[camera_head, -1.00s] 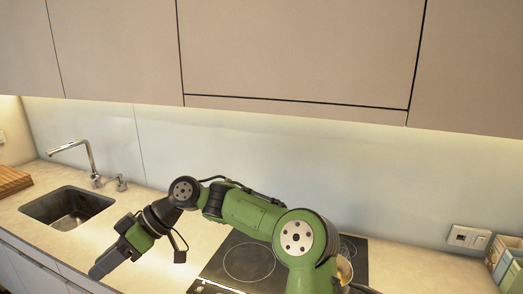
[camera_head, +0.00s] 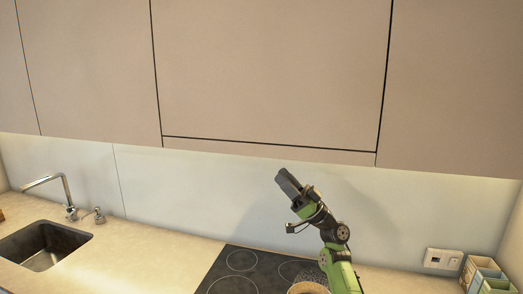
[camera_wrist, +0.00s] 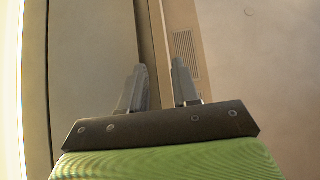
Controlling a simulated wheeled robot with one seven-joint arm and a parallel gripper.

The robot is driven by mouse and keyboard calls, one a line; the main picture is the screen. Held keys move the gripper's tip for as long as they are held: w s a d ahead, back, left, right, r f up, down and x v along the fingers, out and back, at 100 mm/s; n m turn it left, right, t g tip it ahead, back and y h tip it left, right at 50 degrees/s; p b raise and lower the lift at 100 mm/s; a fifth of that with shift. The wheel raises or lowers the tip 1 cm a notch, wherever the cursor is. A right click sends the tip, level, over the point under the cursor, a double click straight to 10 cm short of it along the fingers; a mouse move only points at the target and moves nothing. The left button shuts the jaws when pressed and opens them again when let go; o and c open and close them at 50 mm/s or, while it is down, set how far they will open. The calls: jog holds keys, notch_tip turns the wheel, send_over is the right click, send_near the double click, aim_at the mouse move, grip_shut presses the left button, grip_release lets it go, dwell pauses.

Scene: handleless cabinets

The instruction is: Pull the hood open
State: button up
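The hood front (camera_head: 270,150) is a narrow beige strip below a dark gap under the middle upper cabinet door in the head view. It looks flush with its neighbours. My gripper (camera_head: 284,181) is raised below the strip's lower edge, apart from it in the picture, with its fingers pointing up and left. In the wrist view my gripper (camera_wrist: 159,75) shows its two fingers apart with nothing held. A brown panel edge runs in the picture between the fingertips; its depth from them is unclear.
The cooktop (camera_head: 262,270) lies under my arm. The sink (camera_head: 42,245) and faucet (camera_head: 66,195) are at the left. A wall socket (camera_head: 442,259) and small boxes (camera_head: 484,274) are at the right. The wall below the cabinets is clear. A slatted grille (camera_wrist: 187,55) shows in the wrist view.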

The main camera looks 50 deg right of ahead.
aim_at(261, 156)
jog(key=p+x, duration=0.2)
jog(key=x, duration=0.7)
jog(key=shift+w+a+r+p, duration=0.15)
jog(key=shift+w+r+p, duration=0.05)
jog(key=shift+r+p, duration=0.2)
jog(key=shift+f, duration=0.1)
jog(key=shift+c, duration=0.3)
grip_shut()
